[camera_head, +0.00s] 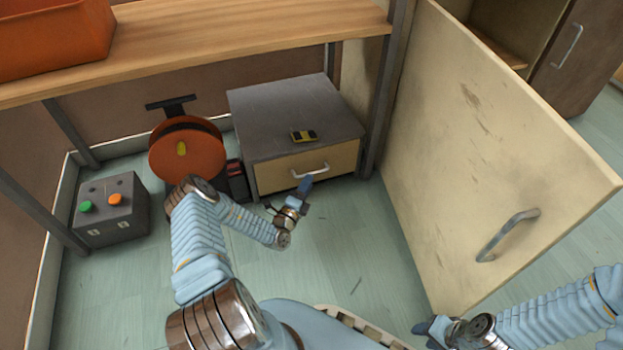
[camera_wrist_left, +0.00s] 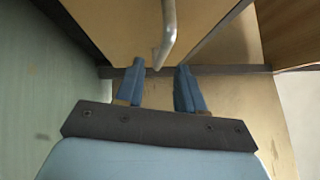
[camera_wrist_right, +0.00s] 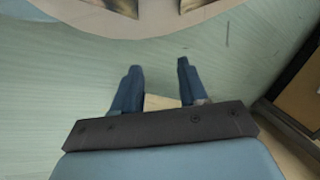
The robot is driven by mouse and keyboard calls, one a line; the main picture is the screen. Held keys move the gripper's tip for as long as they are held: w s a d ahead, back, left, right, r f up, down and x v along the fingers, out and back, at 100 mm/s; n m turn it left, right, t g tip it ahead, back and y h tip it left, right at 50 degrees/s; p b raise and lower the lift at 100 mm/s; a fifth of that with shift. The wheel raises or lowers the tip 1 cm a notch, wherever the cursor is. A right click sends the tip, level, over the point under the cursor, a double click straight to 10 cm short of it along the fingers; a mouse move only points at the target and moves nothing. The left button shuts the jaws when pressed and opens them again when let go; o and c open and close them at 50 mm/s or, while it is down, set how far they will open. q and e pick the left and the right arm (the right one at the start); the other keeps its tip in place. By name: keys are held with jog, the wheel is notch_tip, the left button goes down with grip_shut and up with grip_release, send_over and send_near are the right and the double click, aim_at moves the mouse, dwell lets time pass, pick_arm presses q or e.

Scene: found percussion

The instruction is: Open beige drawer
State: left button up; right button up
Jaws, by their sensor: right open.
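The beige drawer (camera_head: 300,169) is shut in the front of a low grey cabinet (camera_head: 290,115). It has a pale metal bar handle (camera_head: 311,171). My left gripper (camera_head: 290,196) is in front of the drawer, close to the handle. In the left wrist view its two blue fingers (camera_wrist_left: 158,88) are apart, with the handle's end (camera_wrist_left: 167,40) between or just beyond their tips. I cannot tell whether they touch it. My right gripper (camera_wrist_right: 158,80) is open and empty, low over the floor by the large door's lower corner.
A large beige door (camera_head: 480,140) with a metal handle (camera_head: 508,233) stands open on the right. An orange reel (camera_head: 186,160) and a grey button box (camera_head: 108,210) stand on the left. A yellow-black gadget (camera_head: 303,136) lies on the cabinet. A wooden shelf (camera_head: 200,45) spans above.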

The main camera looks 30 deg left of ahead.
pick_arm(q)
jog(key=w, duration=0.4)
jog(key=shift+a+r, duration=0.15)
jog(key=shift+r, duration=0.15)
grip_shut()
